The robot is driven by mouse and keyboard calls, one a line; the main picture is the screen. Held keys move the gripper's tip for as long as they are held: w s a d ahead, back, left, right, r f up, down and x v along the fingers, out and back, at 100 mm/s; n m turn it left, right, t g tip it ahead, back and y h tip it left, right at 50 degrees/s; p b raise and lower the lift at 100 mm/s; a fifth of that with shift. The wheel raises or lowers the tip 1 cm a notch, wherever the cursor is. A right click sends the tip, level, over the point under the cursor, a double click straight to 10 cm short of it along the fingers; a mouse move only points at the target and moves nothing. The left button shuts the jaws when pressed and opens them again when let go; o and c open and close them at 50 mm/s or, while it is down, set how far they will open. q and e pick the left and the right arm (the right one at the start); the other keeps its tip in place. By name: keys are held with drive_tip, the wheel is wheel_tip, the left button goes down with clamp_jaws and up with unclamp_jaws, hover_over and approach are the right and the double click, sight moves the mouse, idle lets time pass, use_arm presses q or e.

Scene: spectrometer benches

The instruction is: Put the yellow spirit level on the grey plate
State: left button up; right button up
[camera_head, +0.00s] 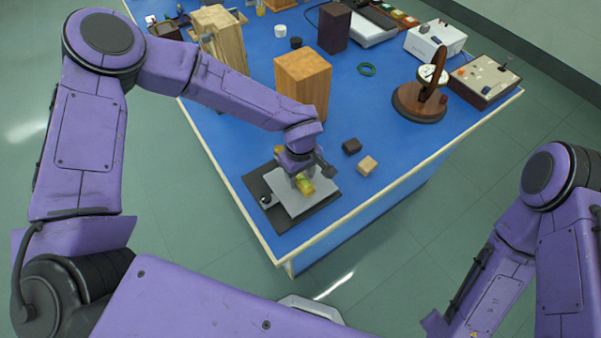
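The yellow spirit level (306,186) is at the grey plate (322,193), near the table's front corner. The plate lies on a dark base with a small black knob. My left gripper (303,175) points down right over the level and hides its middle. Yellow shows on both sides of the gripper. The fingers are too small and covered to tell whether they grip the level. I cannot tell whether the level rests on the plate or hangs just above it. My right arm is at the lower right, its gripper out of view.
A dark block (352,146) and a tan block (367,165) lie right of the plate. A tall wooden block (303,82) stands behind. A round wooden stand with a dial (420,103) and a switch box (484,80) are at the right.

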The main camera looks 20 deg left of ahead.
sight(300, 177)
use_arm(q)
wheel_tip(300, 177, up, 12)
drive_tip(key=b, duration=0.1)
drive_tip(key=shift+r, duration=0.2)
